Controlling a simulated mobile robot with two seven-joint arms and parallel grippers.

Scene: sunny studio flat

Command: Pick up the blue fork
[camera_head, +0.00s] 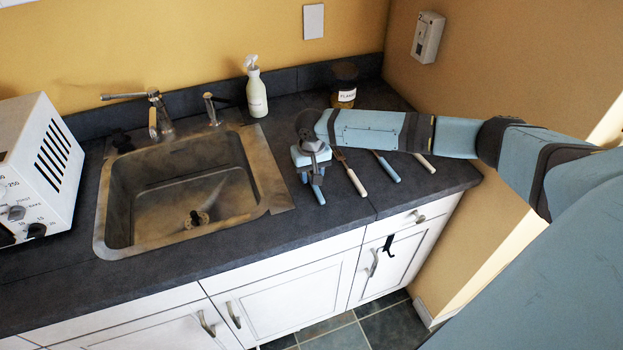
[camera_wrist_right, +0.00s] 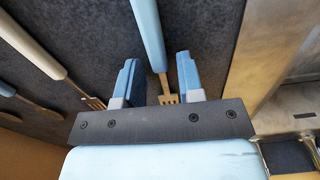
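The blue fork (camera_wrist_right: 150,38) lies on the dark counter, its blue handle running away and its metal tines close to my right gripper's palm. My right gripper (camera_wrist_right: 158,82) is open, with one blue finger on each side of the fork's neck; no finger clearly touches it. In the head view my right gripper (camera_head: 312,170) points down over the counter right of the sink and covers most of the fork; the handle end (camera_head: 318,194) shows below it. My left gripper is not in view.
Beside the fork lie a white-handled fork (camera_head: 355,181), another blue-handled utensil (camera_head: 387,167) and a white-handled one (camera_head: 425,163). A sink (camera_head: 279,196) is to the left. A soap bottle (camera_head: 256,93) and a dark jar (camera_head: 344,95) stand behind.

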